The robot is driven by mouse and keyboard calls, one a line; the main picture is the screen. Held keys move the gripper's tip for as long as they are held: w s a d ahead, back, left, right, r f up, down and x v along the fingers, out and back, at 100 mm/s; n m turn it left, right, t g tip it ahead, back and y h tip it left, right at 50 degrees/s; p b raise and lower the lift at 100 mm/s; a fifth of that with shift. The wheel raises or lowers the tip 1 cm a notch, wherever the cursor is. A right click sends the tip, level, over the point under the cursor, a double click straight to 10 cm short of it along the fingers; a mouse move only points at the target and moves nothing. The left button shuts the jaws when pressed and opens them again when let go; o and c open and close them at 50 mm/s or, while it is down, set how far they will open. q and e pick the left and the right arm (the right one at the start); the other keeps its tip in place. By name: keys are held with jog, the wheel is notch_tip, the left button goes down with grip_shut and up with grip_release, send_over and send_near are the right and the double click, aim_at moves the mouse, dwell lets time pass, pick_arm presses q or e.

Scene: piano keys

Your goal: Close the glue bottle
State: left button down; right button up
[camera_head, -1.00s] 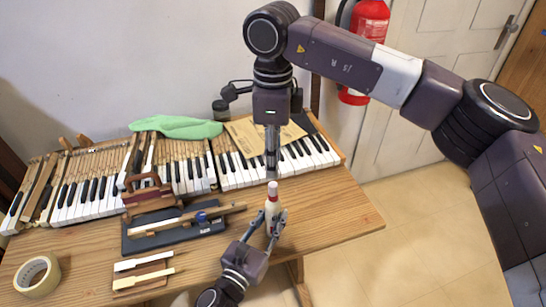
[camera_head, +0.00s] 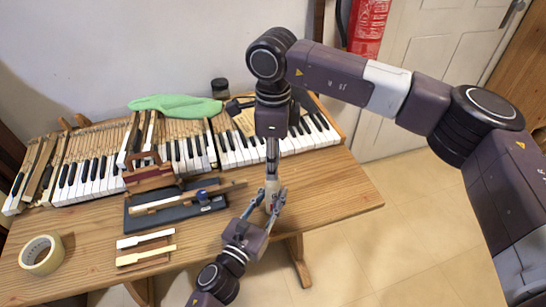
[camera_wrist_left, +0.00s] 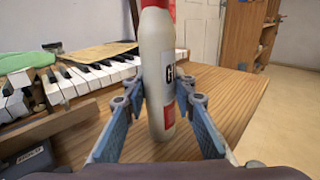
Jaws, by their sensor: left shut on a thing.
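The white glue bottle (camera_head: 271,190) stands upright near the table's front edge. My left gripper (camera_head: 264,201) is shut on its body from the front.
Piano keys (camera_head: 85,178) run along the back of the wooden table (camera_head: 335,195). A blue-black tray-like tool (camera_head: 178,218), loose key pieces (camera_head: 146,248) and a tape roll (camera_head: 41,254) lie left of the bottle. A green cloth (camera_head: 175,103) lies at the back. Table right of the bottle is clear.

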grip_shut()
jog(key=shift+o, duration=0.7)
grip_release()
jog(key=shift+r, duration=0.1)
notch_tip(320, 180, up, 12)
pick_arm(q)
jog(key=c, duration=1.5)
grip_release()
